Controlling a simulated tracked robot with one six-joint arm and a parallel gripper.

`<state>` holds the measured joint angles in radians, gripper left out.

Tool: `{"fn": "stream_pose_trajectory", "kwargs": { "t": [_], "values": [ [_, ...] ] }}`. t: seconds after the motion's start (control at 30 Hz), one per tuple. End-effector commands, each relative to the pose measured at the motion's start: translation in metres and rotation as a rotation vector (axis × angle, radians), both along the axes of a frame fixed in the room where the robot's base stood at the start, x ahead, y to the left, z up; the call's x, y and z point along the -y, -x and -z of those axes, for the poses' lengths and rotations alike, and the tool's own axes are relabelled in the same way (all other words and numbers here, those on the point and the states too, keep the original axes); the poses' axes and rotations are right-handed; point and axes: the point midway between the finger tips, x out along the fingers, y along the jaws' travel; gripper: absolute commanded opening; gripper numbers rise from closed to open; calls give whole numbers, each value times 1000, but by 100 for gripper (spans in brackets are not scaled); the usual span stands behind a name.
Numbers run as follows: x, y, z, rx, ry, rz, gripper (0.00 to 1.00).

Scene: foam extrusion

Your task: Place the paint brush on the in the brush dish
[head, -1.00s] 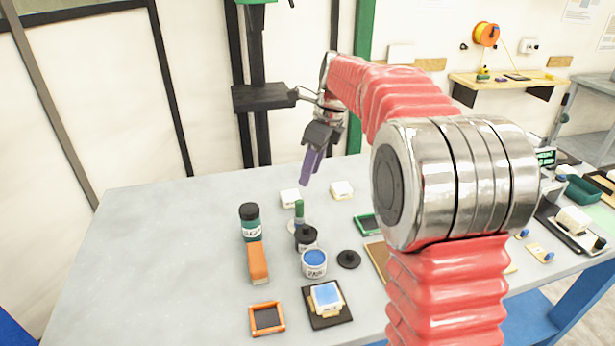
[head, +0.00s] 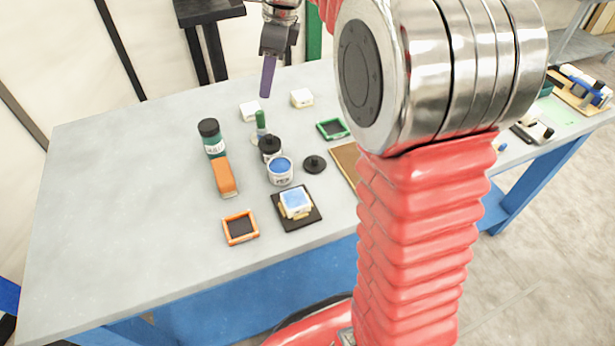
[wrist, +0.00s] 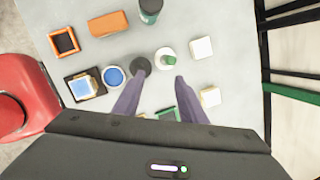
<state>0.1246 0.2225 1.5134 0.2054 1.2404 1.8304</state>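A green-handled thing (head: 261,120) stands upright at the back of the grey table in the head view; it may be the brush, but its lower end is partly hidden. In the wrist view the green handle (wrist: 169,60) rises from a round white base (wrist: 161,56), possibly the dish; I cannot tell for sure. My gripper (head: 266,93) points down above the table's back part, behind the green handle. In the wrist view the purple fingers of my gripper (wrist: 159,80) are spread apart with nothing held between them. The green handle lies just beyond their tips.
A blue paint pot (head: 280,171), a black-topped jar (head: 270,147) and a black lid (head: 314,164) stand close by. A dark green bottle (head: 212,138), orange block (head: 224,177) and two white blocks (head: 250,111) (head: 302,97) surround them. The table's left side (head: 110,190) is clear.

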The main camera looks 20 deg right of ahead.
Motion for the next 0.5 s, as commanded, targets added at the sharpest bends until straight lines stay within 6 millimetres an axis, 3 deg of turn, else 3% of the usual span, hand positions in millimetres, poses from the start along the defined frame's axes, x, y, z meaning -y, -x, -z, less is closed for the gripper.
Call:
{"fn": "stream_pose_trajectory", "kwargs": {
  "t": [0.2,0.5],
  "values": [
    [-9,50,-17,93,101,-295,38],
    [-17,119,-23,201,256,-703,38]
  ]
}}
